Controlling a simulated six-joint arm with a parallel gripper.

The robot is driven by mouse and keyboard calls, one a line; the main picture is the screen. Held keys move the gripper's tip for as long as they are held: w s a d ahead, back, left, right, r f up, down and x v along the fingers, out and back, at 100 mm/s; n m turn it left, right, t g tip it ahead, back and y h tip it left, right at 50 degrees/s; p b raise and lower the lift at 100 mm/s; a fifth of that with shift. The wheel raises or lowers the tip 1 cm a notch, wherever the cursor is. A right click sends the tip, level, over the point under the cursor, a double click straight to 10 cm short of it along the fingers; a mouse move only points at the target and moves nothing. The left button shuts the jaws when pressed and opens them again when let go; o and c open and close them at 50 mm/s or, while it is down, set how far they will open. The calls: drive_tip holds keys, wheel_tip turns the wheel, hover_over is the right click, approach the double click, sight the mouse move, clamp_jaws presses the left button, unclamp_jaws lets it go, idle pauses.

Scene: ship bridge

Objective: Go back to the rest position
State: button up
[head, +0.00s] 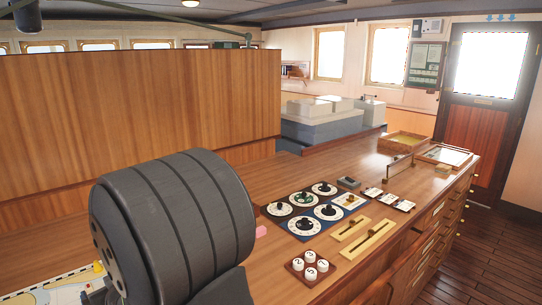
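My gripper is not in view. A large dark grey rounded part of my arm fills the lower left of the head view and hides the counter behind it. The wooden counter (322,172) runs from the lower left toward the back right. No object that the task names shows here.
Round black-and-white dials (303,226), brass slider plates (366,241) and a board of white numbered knobs (298,265) sit on the counter. A small pink block (261,231) lies beside my arm. A wooden partition (120,115) stands behind.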

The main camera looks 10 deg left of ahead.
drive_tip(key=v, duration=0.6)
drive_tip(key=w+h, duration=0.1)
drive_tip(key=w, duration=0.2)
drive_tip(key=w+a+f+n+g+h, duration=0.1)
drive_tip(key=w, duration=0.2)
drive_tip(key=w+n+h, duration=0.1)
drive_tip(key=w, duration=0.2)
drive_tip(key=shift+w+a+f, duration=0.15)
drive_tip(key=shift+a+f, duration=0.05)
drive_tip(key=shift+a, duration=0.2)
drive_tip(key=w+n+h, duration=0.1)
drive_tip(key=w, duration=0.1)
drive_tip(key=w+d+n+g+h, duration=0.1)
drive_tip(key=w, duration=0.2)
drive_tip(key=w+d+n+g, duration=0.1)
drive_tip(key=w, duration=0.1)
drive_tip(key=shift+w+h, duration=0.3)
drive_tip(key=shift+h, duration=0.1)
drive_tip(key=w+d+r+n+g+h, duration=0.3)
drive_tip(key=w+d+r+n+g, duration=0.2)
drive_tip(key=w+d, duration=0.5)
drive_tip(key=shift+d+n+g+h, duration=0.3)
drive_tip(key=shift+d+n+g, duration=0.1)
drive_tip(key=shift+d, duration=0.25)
